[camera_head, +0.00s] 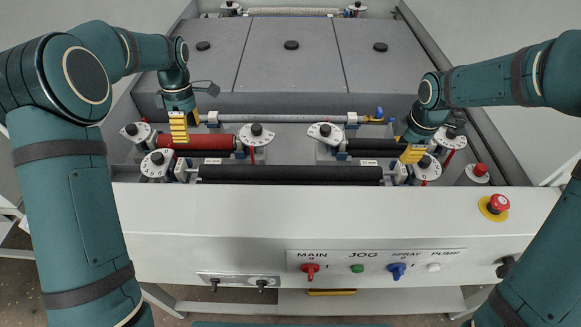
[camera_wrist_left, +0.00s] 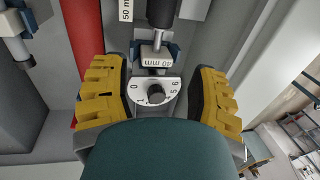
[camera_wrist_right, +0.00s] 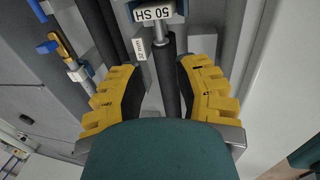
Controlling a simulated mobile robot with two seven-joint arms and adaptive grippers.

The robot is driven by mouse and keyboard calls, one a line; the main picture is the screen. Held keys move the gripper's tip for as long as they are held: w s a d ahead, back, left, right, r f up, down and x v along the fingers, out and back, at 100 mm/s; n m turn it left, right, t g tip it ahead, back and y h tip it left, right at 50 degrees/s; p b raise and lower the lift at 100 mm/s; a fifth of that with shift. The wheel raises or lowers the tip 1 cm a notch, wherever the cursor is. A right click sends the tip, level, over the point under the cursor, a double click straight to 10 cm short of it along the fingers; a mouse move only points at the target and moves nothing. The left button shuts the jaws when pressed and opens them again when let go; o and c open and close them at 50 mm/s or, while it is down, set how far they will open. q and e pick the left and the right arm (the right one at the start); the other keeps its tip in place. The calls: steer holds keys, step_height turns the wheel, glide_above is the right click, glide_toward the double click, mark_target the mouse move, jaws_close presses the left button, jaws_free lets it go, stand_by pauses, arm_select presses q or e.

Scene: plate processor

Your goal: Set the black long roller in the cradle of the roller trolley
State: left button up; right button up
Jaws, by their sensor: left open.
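The black long roller (camera_head: 290,175) lies level along the front of the machine bay, between end blocks. A black roller end (camera_wrist_left: 160,12) shows at the top of the left wrist view, beyond a 40 mm block and dial (camera_wrist_left: 155,93). My left gripper (camera_head: 179,128) is open, its fingers apart on either side of that dial. My right gripper (camera_head: 412,153) is at the right end of the rollers. In the right wrist view, its fingers (camera_wrist_right: 160,85) are partly closed either side of a black roller; contact is unclear. I cannot identify the roller trolley or its cradle.
A red roller (camera_head: 205,142) and a short black roller (camera_head: 375,147) lie behind the long one. A thin grey rod (camera_head: 280,118) lies behind them. White dial plates (camera_head: 325,131) stand close by. The front panel has switches and a red stop button (camera_head: 498,203).

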mark_target(198, 171)
arm_select(q)
steer(key=s+f, duration=0.1)
steer(key=f, duration=0.8)
steer(key=s+f, duration=0.1)
steer(key=f, duration=0.3)
steer(key=shift+s+f, duration=0.3)
steer(key=shift+f, duration=0.05)
arm_select(e)
steer(key=w+f, duration=0.1)
steer(key=f, duration=0.3)
steer(key=w+f, duration=0.1)
steer(key=f, duration=0.8)
steer(key=shift+w+f, duration=0.3)
steer(key=shift+w, duration=0.1)
arm_select(q)
steer(key=c, duration=0.4)
arm_select(e)
steer(key=c, duration=0.4)
arm_select(q)
jaws_close()
arm_select(e)
jaws_close()
